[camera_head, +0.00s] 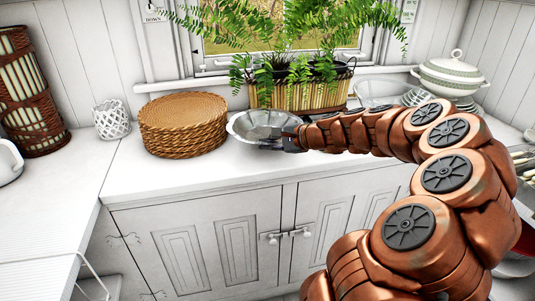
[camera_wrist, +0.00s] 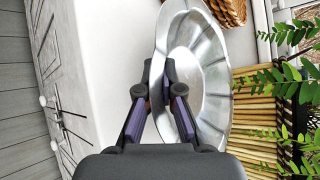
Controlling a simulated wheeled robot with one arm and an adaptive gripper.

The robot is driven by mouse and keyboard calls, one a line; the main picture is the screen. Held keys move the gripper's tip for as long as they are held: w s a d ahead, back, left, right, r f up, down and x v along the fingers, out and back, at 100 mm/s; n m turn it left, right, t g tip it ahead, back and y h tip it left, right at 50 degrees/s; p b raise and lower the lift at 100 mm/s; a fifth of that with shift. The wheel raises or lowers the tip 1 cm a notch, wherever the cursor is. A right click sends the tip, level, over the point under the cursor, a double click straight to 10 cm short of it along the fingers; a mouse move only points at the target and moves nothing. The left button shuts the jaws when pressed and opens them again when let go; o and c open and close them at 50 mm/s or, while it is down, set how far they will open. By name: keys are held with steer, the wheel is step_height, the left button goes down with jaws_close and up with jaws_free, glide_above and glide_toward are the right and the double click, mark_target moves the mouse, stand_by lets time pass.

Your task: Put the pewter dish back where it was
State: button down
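The pewter dish (camera_head: 262,124) is a shiny, shallow silver bowl with a lobed rim, just right of the woven stack and in front of the planter. In the wrist view the dish (camera_wrist: 208,75) fills the middle right, its inside facing right. My gripper (camera_head: 291,139) is at the dish's right side in the head view. In the wrist view my gripper (camera_wrist: 159,75) has one finger on each side of the near rim, closed on it. I cannot tell whether the dish's base touches the counter.
A woven round stack (camera_head: 183,124) stands close left of the dish. A fern planter (camera_head: 300,94) stands behind it. A clear bowl (camera_head: 378,92) and a lidded tureen (camera_head: 449,75) are at the right. The white counter (camera_head: 180,172) is clear in front.

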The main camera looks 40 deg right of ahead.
mark_target(267, 163)
steer(key=shift+w+f+b, duration=0.15)
steer(key=shift+f+b, duration=0.15)
steer(key=shift+f, duration=1.5)
steer(key=shift+f, duration=0.1)
steer(key=c, duration=1.6)
jaws_free()
steer(key=v, duration=1.2)
